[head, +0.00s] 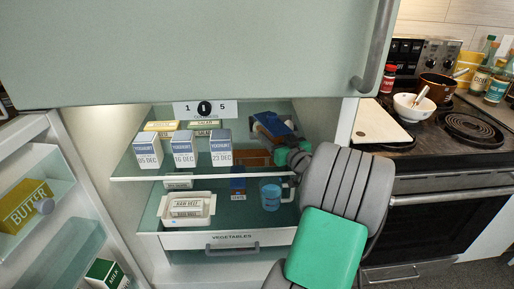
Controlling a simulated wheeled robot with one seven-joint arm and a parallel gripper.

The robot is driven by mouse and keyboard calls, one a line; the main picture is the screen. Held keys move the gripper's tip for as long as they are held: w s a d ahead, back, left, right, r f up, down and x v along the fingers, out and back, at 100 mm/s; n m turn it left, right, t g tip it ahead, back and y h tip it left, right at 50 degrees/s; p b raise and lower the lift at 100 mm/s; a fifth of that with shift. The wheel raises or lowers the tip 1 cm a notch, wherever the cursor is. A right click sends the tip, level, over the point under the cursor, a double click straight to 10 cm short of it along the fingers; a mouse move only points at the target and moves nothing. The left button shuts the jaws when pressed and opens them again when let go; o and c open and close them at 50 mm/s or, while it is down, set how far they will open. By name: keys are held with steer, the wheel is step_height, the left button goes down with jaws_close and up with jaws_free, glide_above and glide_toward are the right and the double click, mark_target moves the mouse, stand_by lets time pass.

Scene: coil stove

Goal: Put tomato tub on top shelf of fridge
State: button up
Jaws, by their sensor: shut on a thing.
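My gripper (275,135) reaches into the open fridge from the right, at the right part of the top shelf (215,178). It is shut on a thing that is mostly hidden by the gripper. A reddish-brown block-like shape (254,158), perhaps the tomato tub, shows just below and left of the gripper, over the glass shelf. I cannot tell whether it touches the shelf. No tomato label can be read.
Three yoghurt cartons (183,149) stand left on the top shelf, with yellow-lidded tubs behind. Below are a white dish (186,209), a blue mug (271,194) and a vegetable drawer (230,239). The freezer door (180,50) overhangs; the fridge door holds butter (25,205). A stove (440,130) stands right.

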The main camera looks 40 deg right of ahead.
steer(key=shift+a+f+b, duration=0.1)
steer(key=shift+f+b, duration=0.3)
steer(key=shift+f, duration=1.85)
steer(key=o, duration=1.6)
steer(key=shift+c, duration=0.2)
steer(key=shift+r+p, duration=0.25)
steer(key=shift+p, duration=0.05)
steer(key=b+v, duration=0.1)
steer(key=v, duration=1.1)
steer(key=shift+f, duration=0.1)
